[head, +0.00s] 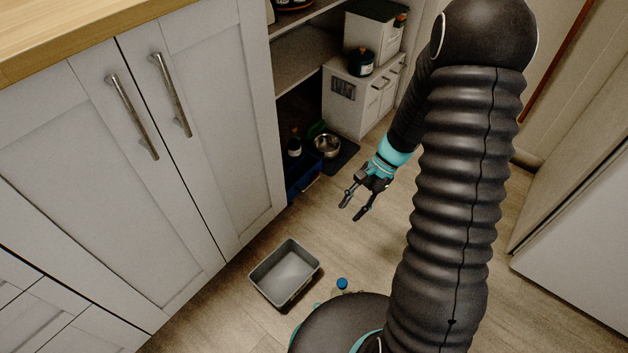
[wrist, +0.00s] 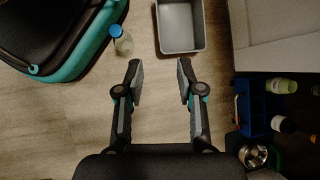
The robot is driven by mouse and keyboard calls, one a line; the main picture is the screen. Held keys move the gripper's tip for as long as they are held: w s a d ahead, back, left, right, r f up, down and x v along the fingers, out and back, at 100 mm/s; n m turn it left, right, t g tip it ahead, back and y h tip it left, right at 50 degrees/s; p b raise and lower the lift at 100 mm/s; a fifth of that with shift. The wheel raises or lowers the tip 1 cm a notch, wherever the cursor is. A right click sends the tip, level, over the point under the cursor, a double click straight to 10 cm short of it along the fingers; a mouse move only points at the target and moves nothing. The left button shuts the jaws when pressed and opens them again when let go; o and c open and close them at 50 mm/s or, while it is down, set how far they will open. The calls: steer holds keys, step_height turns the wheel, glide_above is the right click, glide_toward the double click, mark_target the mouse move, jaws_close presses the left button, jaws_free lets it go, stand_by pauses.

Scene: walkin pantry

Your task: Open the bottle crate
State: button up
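A blue crate (head: 302,184) stands on the floor in the dark space under the shelves, beyond the end of the white cabinets. Bottles show at it, and a small light strip, perhaps a handle, is on its front. In the wrist view the blue crate (wrist: 250,104) is at the right, with bottles beside or in it; I cannot tell which. My gripper (head: 355,206) is open and empty above the floor, to the right of the crate and apart from it. Its two spread fingers (wrist: 160,76) show in the wrist view with bare floor between them.
A grey open bin (head: 262,285) lies on the floor near my base, with a small blue-capped bottle (head: 342,284) beside it. A metal bowl (head: 327,145) sits on a dark mat behind the crate. Long-handled white cabinets (head: 110,150) flank the left. Floor around my gripper is clear.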

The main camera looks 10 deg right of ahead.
mark_target(314, 181)
steer(key=w+f+m+t+y, duration=0.2)
steer(key=w+f+m, duration=0.3)
steer(key=f+m, duration=0.3)
steer(key=w+f+m+t+y, duration=0.2)
steer(key=w+f+m+t, duration=0.2)
steer(key=f+m, duration=0.5)
steer(key=w+a+f+m+t+y, duration=0.1)
steer(key=w+f+m+t+y, duration=0.1)
steer(key=w+f+m, duration=0.4)
steer(key=shift+w+f+m+t, duration=0.1)
steer(key=shift+f+m+t, duration=0.35)
steer(key=shift+f, duration=0.75)
steer(key=shift+w+f+m+t, duration=0.15)
steer(key=shift+f+m, duration=0.55)
steer(key=shift+f, duration=0.55)
steer(key=shift+w+f+m+t, duration=0.1)
steer(key=shift+f+m+t, duration=0.35)
steer(key=shift+f, duration=0.75)
steer(key=w+d+r+m+t+h, duration=0.1)
steer(key=w+d+r+m+t, duration=0.25)
steer(key=w+m, duration=0.4)
steer(key=shift+m+t, duration=0.3)
steer(key=shift+m, duration=0.35)
steer(key=x, duration=1.3)
steer(key=shift+w+f+b, duration=0.3)
steer(key=shift+w, duration=0.15)
jaws_close()
